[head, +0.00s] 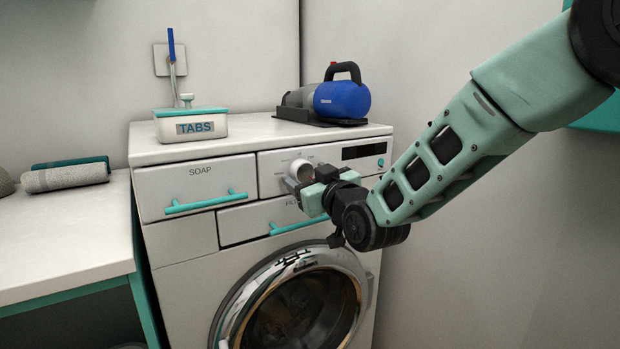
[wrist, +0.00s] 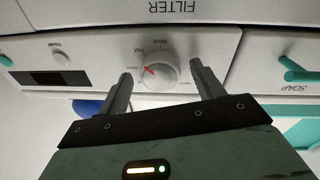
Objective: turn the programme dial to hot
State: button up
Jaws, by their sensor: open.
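The programme dial (head: 300,169) is a round white knob on the washing machine's front panel, left of the dark display. In the wrist view, which is upside down, the dial (wrist: 162,73) has a red pointer mark toward the picture's upper left. Small printed words ring it; one there seems to read Hot and another Wool, but the exact pointer setting is hard to tell. My gripper (head: 308,185) is open at the dial. In the wrist view my gripper (wrist: 161,70) has one finger on each side of the dial, with gaps showing.
The soap drawer (head: 198,184) and filter flap (head: 245,221) have teal bar handles close to my gripper. The round door (head: 290,300) is below. A TABS box (head: 190,125) and a blue handheld vacuum (head: 342,99) stand on top. A counter with towels is left.

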jog(key=shift+s, duration=0.1)
jog(key=v, duration=1.7)
jog(key=shift+b, duration=0.4)
jog(key=shift+d, duration=0.15)
jog(key=s+a+f+g+h, duration=0.1)
jog(key=s+f+g+h, duration=0.1)
jog(key=s+f+g, duration=0.35)
jog(key=s+d+f+g+h, duration=0.3)
jog(key=s+d+f+g, duration=0.15)
jog(key=s, duration=0.45)
jog(key=s+d+f+g+h, duration=0.35)
jog(key=s+f+g, duration=0.2)
jog(key=s, duration=0.35)
notch_tip(320, 180, up, 20)
jog(key=p, duration=1.9)
jog(key=shift+s+d+r+m+g+p, duration=0.25)
jog(key=shift+s+d+m+g+p, duration=0.05)
jog(key=shift+s+g+p, duration=0.1)
